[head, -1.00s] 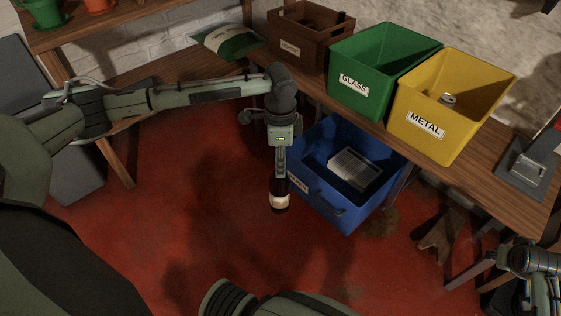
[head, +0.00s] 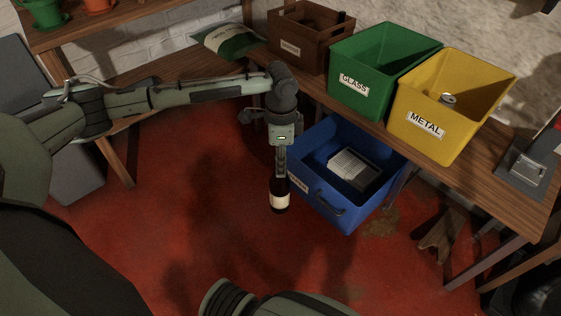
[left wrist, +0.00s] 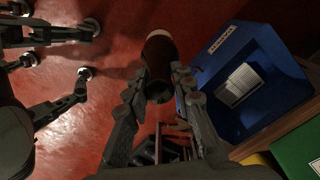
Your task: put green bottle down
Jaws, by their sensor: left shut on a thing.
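The bottle (head: 280,200) looks dark, almost black-brown, with a pale label; I cannot make out any green on it. My left gripper (head: 280,178) is shut on its upper part. The bottle hangs about upright, over the red floor and just left of the blue bin. In the left wrist view the bottle (left wrist: 158,62) lies between the two fingers of my left gripper (left wrist: 160,82), which partly cover its sides. The green bin (head: 362,98), labelled GLASS, stands on the bench up and to the right of the gripper. My right gripper is out of view.
The blue bin (head: 322,207) on the floor holds a pale stack of paper (head: 352,168). A yellow METAL bin (head: 428,140) with a can (head: 447,99) and a brown crate (head: 290,50) stand on the wooden bench (head: 475,178). The red floor (head: 190,210) left of the bottle is clear.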

